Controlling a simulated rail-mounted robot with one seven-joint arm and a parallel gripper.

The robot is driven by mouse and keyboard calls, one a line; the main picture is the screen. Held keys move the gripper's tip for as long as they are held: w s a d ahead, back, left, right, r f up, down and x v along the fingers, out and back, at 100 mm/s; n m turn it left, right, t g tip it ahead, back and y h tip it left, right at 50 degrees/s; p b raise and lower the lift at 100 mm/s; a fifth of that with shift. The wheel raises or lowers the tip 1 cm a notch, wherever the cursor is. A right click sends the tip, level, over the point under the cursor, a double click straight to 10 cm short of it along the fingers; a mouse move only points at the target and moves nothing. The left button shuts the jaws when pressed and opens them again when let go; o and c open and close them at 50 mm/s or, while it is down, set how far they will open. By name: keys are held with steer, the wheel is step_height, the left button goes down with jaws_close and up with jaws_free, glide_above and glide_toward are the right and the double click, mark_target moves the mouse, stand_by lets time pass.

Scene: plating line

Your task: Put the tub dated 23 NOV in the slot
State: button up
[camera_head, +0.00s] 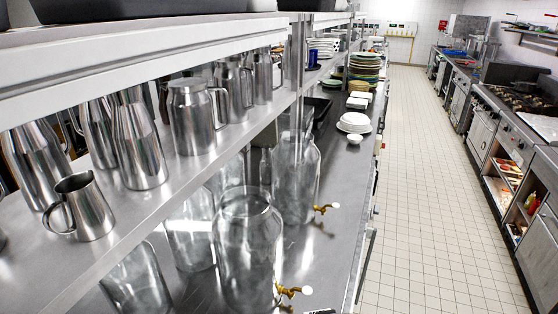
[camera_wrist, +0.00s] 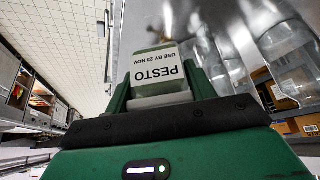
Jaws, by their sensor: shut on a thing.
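The tub (camera_wrist: 158,68) carries a white label, upside down in the wrist view, reading PESTO, USE BY 23 NOV. My gripper (camera_wrist: 162,84) is shut on it, with a dark green finger on each side of the tub. The tub's far side is hidden behind its label face. In the head view neither my gripper nor the tub shows. I cannot make out the slot in either view.
In the head view, glass dispensers (camera_head: 247,250) with brass taps stand on the steel counter (camera_head: 335,245). Steel jugs (camera_head: 192,115) stand on the shelf above. Plates (camera_head: 353,122) stand further along. The tiled aisle (camera_head: 420,190) is clear, with cooking ranges (camera_head: 510,125) at right.

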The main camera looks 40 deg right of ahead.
steer(key=w+a+n+y+p, duration=0.1)
steer(key=a+p, duration=0.5)
steer(key=a, duration=1)
steer(key=w+a+n+t+y+p, duration=0.1)
steer(key=w+a+n+p, duration=0.3)
steer(key=a, duration=1.1)
steer(key=n+y+p, duration=0.1)
steer(key=p, duration=0.1)
steer(key=shift+a+p, duration=0.3)
steer(key=shift+a, duration=0.1)
